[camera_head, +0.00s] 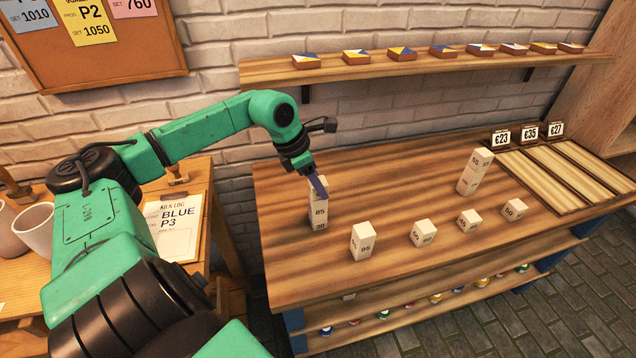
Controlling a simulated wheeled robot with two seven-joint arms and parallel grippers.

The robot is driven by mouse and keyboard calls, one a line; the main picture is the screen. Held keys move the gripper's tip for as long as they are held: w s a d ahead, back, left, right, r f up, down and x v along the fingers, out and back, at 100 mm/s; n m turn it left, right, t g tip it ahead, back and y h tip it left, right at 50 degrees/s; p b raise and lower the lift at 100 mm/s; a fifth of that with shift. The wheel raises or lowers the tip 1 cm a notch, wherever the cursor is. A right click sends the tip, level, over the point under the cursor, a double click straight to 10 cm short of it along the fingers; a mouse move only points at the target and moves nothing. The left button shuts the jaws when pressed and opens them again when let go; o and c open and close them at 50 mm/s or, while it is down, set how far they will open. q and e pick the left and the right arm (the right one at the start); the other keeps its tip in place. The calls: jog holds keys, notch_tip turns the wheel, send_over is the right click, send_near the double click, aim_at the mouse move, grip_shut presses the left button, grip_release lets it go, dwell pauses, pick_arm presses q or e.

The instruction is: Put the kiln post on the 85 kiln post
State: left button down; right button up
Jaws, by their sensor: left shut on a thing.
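My left gripper (318,187) is shut at the top of a pale stack of kiln posts near the left end of the wooden table. The 85 kiln post (320,212) shows its number in this stack. It stands above a short 30 post (319,227). The blue fingers and the wrist cover the top of the stack. The held kiln post is mostly hidden there, and I cannot tell where it parts from the 85 post. The stack looks upright. My right gripper is out of view.
A tall post (362,242) stands just right of the stack. Smaller posts (424,233), (469,221) and (515,209) stand in a row. A tile shelf (430,66) hangs above.

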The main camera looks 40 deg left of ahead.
pick_arm(q)
jog(key=shift+f, duration=0.15)
jog(key=shift+c, duration=1.7)
grip_release()
jog(key=shift+r, duration=0.3)
jog(key=b, duration=0.2)
jog(key=s+r+b, duration=0.1)
jog(key=b, duration=0.1)
jog(key=shift+a, duration=0.25)
jog(key=b+v, duration=0.1)
jog(key=v, duration=0.9)
jog(key=shift+w+r, duration=0.15)
jog(key=shift+r, duration=0.2)
jog(key=shift+d, duration=0.1)
